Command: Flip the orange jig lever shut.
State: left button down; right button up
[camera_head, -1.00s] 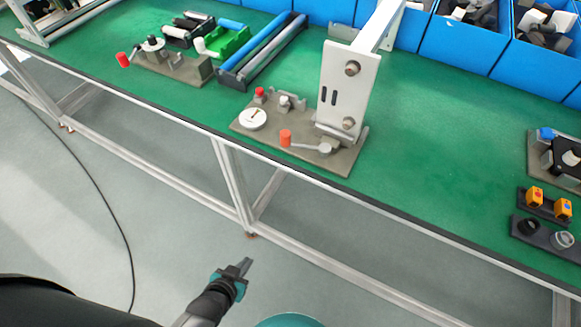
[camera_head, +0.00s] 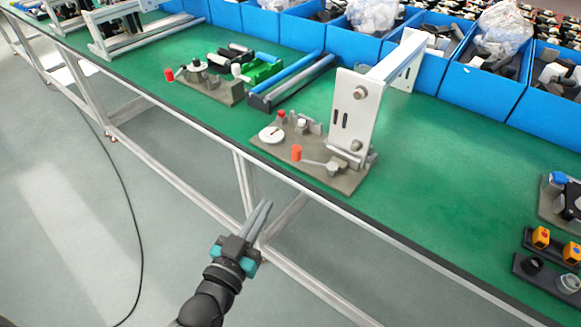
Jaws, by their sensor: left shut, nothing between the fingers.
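An orange-knobbed lever (camera_head: 297,152) stands at the front edge of a grey-brown jig plate (camera_head: 345,183). Its grey arm runs right to a round pivot near a white upright bracket. The plate also holds a white disc (camera_head: 271,134) and a small red knob (camera_head: 281,114). My left gripper (camera_head: 266,205) is shut and empty. It is in front of the table edge, below and left of the lever in the picture, and apart from it. My right gripper is out of view.
A second jig (camera_head: 225,92) with a red-orange knob (camera_head: 169,75) stands further left. Blue and black rollers (camera_head: 290,80) lie between the jigs. The white bracket (camera_head: 352,112) rises behind the lever. Blue bins (camera_head: 482,88) line the back.

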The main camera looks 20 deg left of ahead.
pick_arm(q)
jog(key=shift+w, duration=0.15)
jog(key=b, duration=0.2)
send_near(294, 155)
jog(key=w, duration=0.6)
jog(key=shift+w+d, duration=0.3)
jog(key=shift+d, duration=0.05)
jog(key=shift+w, duration=0.1)
